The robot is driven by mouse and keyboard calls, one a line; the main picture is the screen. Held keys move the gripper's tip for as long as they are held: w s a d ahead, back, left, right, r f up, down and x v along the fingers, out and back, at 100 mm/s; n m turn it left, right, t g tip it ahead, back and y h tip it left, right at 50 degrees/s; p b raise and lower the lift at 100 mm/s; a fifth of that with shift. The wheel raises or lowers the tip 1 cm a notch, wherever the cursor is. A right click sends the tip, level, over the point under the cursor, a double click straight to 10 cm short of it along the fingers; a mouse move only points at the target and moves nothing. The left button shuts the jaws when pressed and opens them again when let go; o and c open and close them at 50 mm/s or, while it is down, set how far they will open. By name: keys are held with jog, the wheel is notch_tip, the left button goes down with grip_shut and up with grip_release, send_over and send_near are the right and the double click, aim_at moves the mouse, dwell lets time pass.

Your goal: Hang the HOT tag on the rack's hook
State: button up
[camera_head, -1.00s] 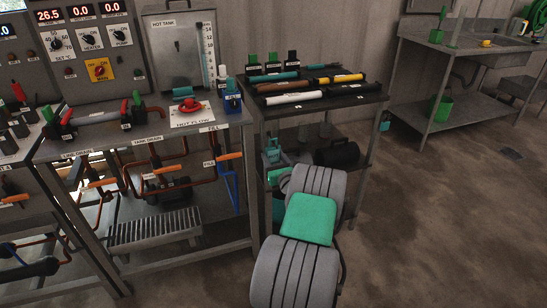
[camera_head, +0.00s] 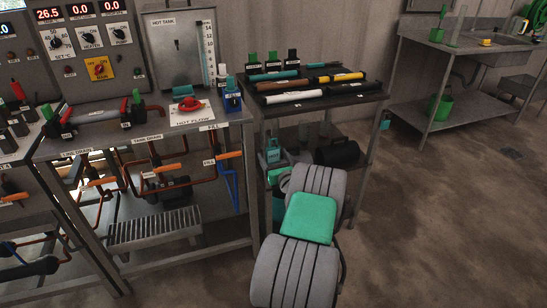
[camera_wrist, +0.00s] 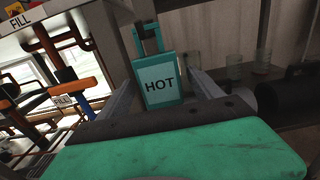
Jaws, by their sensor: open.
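The HOT tag (camera_wrist: 158,84) is a teal plate with black lettering and a narrow loop at its top. It is upright in the middle of the wrist view, and its teal shape also shows small in the head view (camera_head: 273,151), beside the table's left legs. My gripper (camera_wrist: 165,88) is open, with one grey finger on each side of the tag. I cannot tell whether either finger touches it. The green-padded palm hides the area below the tag. In the head view my arm covers most of the gripper. I cannot make out the rack's hook with certainty.
A small table (camera_head: 347,99) carries several labelled tools, with a black cylinder (camera_head: 338,153) on its lower shelf. The pipe bench (camera_head: 145,133) stands left, with a FILL valve and orange handles near my gripper. Clear glasses (camera_wrist: 233,66) stand behind the tag. Floor is free on the right.

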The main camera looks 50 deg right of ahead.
jog(key=v, duration=0.7)
jog(key=shift+p, duration=0.3)
jog(key=v, duration=0.8)
jog(key=shift+d, duration=0.1)
dwell(1.7)
